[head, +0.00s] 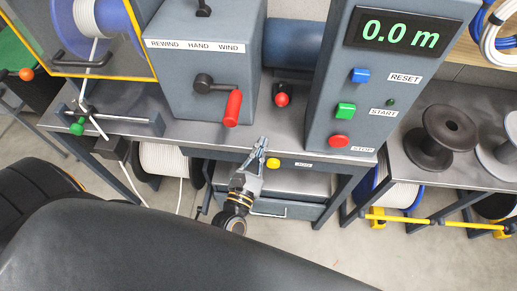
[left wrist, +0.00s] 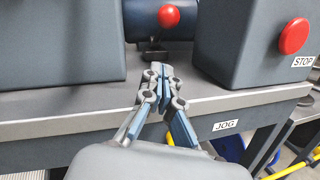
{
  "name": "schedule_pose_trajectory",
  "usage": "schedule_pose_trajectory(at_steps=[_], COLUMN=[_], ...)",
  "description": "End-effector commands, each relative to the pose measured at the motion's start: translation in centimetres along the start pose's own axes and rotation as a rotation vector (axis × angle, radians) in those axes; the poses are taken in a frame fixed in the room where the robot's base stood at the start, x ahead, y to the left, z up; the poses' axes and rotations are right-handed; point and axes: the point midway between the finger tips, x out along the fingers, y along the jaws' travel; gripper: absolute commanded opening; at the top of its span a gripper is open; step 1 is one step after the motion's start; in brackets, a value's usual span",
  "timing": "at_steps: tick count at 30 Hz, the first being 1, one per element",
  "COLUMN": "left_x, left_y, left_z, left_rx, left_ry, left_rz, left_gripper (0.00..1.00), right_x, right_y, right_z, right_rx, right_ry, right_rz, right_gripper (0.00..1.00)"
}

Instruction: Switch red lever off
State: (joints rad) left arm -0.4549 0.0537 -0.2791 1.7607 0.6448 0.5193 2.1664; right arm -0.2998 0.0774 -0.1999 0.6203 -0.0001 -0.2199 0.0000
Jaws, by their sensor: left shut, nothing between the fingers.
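A small lever with a red ball knob (head: 281,99) stands on a dark base on the bench, between the grey winder box and the display column. In the left wrist view the red knob (left wrist: 168,16) is at the top, on a dark stem, beyond my fingertips. A crank with a red handle (head: 233,107) hangs on the front of the winder box. My left gripper (head: 262,143) is at the front edge of the bench, below the knob in the picture and apart from it. Its fingers (left wrist: 160,70) are closed together and empty. My right gripper is out of view.
The grey winder box (head: 197,60) and the display column (head: 365,90), with red STOP button (head: 339,141), flank the knob lever. A yellow button (head: 273,163) is on the bench's front edge. Empty reels (head: 440,140) stand on the right table. Bare bench top (head: 190,142) lies left of my gripper.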

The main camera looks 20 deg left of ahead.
Motion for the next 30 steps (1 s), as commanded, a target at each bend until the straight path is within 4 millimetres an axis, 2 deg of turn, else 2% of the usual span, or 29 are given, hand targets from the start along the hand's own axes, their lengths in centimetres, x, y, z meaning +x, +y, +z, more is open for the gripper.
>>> schedule_pose_trajectory(at_steps=[1,6,12,18,30], left_x=[1.4,5.0,7.2,8.0,8.0], left_y=[0.1,0.0,0.1,0.0,0.0], left_z=[0.4,0.4,2.3,2.9,3.0], left_rx=[-0.001,-0.001,-0.002,0.000,0.000], left_ry=[-0.004,-0.002,-0.001,0.001,0.003], left_rz=[0.002,0.001,0.001,-0.001,-0.001], left_gripper=[0.00,0.00,0.00,0.00,0.00], right_x=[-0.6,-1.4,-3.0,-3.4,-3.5], right_y=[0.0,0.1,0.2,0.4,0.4], right_z=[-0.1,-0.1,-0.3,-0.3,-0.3], right_rx=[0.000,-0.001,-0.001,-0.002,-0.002], right_ry=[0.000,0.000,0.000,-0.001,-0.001], right_rz=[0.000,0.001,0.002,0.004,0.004], right_gripper=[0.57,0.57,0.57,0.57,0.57])
